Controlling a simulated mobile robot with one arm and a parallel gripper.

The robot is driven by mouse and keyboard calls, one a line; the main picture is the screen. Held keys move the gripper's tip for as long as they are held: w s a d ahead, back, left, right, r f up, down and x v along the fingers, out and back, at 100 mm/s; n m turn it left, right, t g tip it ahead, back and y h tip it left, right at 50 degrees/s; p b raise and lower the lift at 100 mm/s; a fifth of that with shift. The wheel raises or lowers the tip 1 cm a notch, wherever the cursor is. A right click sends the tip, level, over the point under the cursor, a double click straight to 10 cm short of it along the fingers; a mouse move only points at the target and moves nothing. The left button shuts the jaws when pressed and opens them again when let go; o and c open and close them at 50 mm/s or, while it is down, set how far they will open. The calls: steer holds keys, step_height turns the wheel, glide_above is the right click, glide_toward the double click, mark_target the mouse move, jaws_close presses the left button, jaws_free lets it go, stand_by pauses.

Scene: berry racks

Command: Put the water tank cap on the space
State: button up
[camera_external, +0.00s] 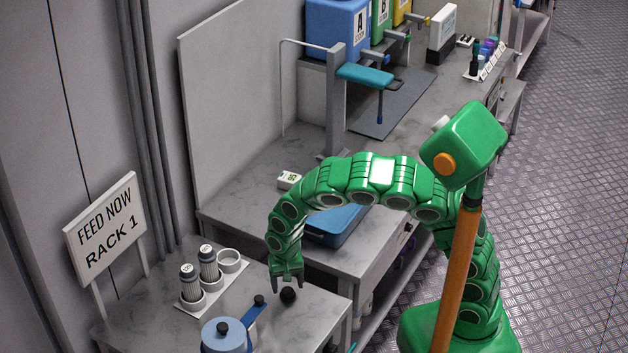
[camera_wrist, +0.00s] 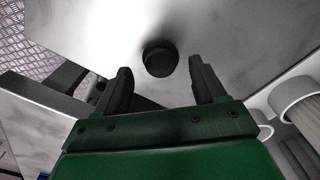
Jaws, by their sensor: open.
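A small black round cap (camera_external: 288,295) sits on the grey marbled table in the external view. In the wrist view, the black cap (camera_wrist: 160,58) lies beyond the fingertips, roughly centred between them. My green gripper (camera_external: 286,279) points down just above the cap, with its fingers apart and nothing between them. In the wrist view, the two dark fingers of my gripper (camera_wrist: 160,76) are spread. A blue round tank (camera_external: 223,338) with a black knob on top stands at the table's front, cut off by the picture edge. I cannot tell which spot is the space.
A white rack (camera_external: 210,292) holds two dark-topped bottles (camera_external: 208,264) and an empty white ring cup (camera_external: 229,260). A "FEED NOW RACK 1" sign (camera_external: 103,229) stands left. A blue tray (camera_external: 335,229) sits behind my arm.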

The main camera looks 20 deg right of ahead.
mark_target(286, 294)
step_height(286, 294, up, 10)
stand_by(0.5)
